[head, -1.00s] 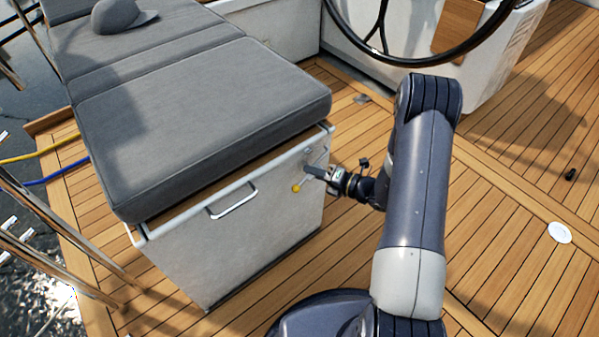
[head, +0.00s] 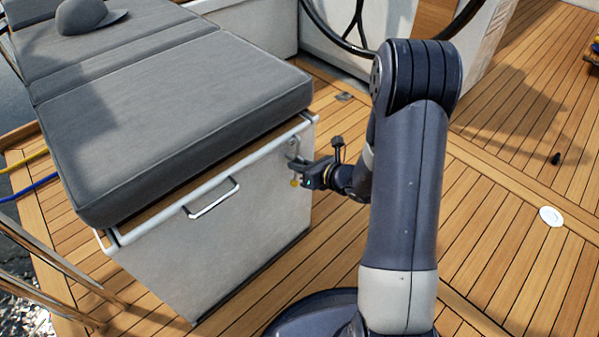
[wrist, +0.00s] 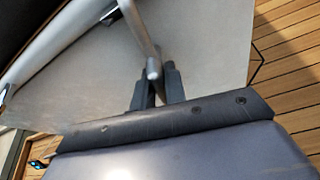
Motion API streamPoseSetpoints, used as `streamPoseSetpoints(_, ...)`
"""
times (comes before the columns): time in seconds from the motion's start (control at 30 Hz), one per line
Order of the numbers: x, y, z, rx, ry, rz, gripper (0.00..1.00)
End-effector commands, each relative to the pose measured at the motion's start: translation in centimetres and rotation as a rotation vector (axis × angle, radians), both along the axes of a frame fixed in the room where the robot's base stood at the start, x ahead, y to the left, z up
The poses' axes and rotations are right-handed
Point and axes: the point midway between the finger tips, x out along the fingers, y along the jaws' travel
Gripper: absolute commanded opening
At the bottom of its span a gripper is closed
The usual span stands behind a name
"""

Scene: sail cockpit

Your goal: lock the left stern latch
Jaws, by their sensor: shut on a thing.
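The left stern latch (head: 293,146) is a small metal fitting near the upper right corner of the white locker's (head: 232,242) front. A small yellow part (head: 294,183) shows just below my gripper. My gripper (head: 299,170) is at the latch, reaching in from the right. In the wrist view, a grey metal lever (wrist: 142,38) with a rounded end runs down between my two dark fingers (wrist: 158,88), which are closed on it. My gripper hides part of the latch in the head view, so its exact position is hard to tell.
A grey cushion (head: 170,110) lies on the locker, with a cap (head: 88,16) at its far end. The locker front has a handle (head: 212,198). A steering wheel (head: 345,40) stands behind my arm. The teak deck (head: 500,180) to the right is mostly clear.

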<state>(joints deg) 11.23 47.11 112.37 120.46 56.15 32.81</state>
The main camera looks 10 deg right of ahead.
Motion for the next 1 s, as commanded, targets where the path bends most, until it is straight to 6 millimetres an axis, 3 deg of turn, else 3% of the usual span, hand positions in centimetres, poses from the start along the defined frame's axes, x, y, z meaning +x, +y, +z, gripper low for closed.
streamPoseSetpoints(0.4,0.02,0.01,-0.21,-0.169,-0.117,-0.001,0.00)
streamPoseSetpoints(1.0,0.05,-0.02,0.04,-0.199,-0.135,0.000,0.00)
